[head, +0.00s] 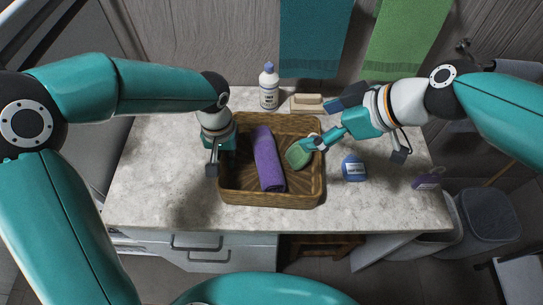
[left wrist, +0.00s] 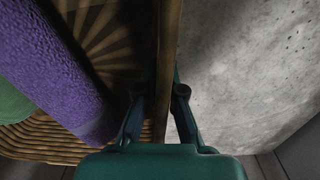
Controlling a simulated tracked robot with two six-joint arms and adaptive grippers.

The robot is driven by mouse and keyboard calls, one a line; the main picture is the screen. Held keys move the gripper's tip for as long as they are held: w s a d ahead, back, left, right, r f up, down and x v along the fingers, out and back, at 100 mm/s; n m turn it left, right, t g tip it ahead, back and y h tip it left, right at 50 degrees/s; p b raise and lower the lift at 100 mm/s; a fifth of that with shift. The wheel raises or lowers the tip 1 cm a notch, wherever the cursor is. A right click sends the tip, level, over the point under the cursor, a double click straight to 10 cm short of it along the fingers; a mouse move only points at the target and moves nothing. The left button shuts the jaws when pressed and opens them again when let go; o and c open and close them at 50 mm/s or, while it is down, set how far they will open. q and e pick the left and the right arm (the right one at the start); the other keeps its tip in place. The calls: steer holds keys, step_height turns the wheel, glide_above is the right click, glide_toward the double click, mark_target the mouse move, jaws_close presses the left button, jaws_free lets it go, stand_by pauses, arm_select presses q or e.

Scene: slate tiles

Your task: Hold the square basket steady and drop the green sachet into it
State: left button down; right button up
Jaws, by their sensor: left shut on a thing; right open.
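The square basket (head: 270,199) is brown wicker and stands on the counter. My left gripper (head: 214,160) is shut on its left wall; in the left wrist view the fingers (left wrist: 159,112) sit either side of the basket's rim (left wrist: 166,60). The green sachet (head: 298,156) shows within the basket's outline, right of a purple roll; a green edge of it (left wrist: 12,106) also shows in the left wrist view. My right gripper (head: 312,146) is open, its fingertips at the sachet's upper right. I cannot tell whether they touch it or whether it rests on the basket floor.
A rolled purple towel (head: 268,160) lies in the basket. A white bottle (head: 269,88) and a beige block (head: 307,103) stand behind it. A blue bottle (head: 353,168) and a purple bottle (head: 428,179) are to the right. The counter (head: 150,185) is clear at left.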

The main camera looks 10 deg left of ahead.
arm_select(q)
steer(key=c, duration=1.2)
jaws_free()
